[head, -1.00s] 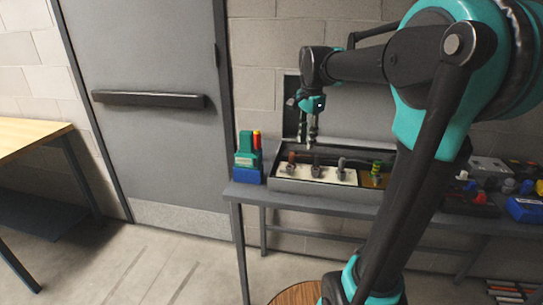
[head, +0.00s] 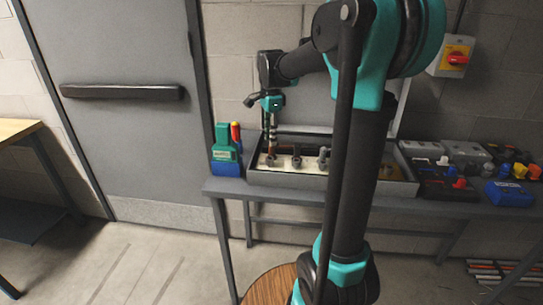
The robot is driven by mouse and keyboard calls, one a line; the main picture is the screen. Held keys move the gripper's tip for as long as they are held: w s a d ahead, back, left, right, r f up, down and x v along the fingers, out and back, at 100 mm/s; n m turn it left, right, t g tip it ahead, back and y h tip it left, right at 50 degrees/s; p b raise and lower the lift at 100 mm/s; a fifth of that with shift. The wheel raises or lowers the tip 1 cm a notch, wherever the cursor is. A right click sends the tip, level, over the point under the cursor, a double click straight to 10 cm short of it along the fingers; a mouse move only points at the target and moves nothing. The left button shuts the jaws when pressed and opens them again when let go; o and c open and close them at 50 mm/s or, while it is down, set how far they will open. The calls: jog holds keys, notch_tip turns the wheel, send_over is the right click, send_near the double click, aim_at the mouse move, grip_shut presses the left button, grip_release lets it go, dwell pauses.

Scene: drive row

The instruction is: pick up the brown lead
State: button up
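The open grey case (head: 310,183) stands on the bench with a row of small plugs on a pale panel. The brown lead (head: 271,159) is at the left end of this row, mostly hidden behind my fingers. Two grey plugs (head: 296,161) stand to its right. My gripper (head: 270,146) points straight down over the left end of the case, with its fingertips at the brown lead. The fingers overlap from this side, so I cannot tell whether they are open or touch it.
A green and blue tool (head: 226,150) stands left of the case. Grey, red and blue boxes (head: 455,180) with coloured knobs lie to the right. My arm hides part of the case's right side. A red and yellow switch (head: 456,58) is on the wall.

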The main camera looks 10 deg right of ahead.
aim_at(272, 150)
jog(key=shift+s+d+f, duration=0.1)
jog(key=shift+f, duration=1.35)
jog(key=shift+s+d+f, duration=0.1)
jog(key=shift+f, duration=1.35)
jog(key=shift+c, duration=0.3)
grip_shut()
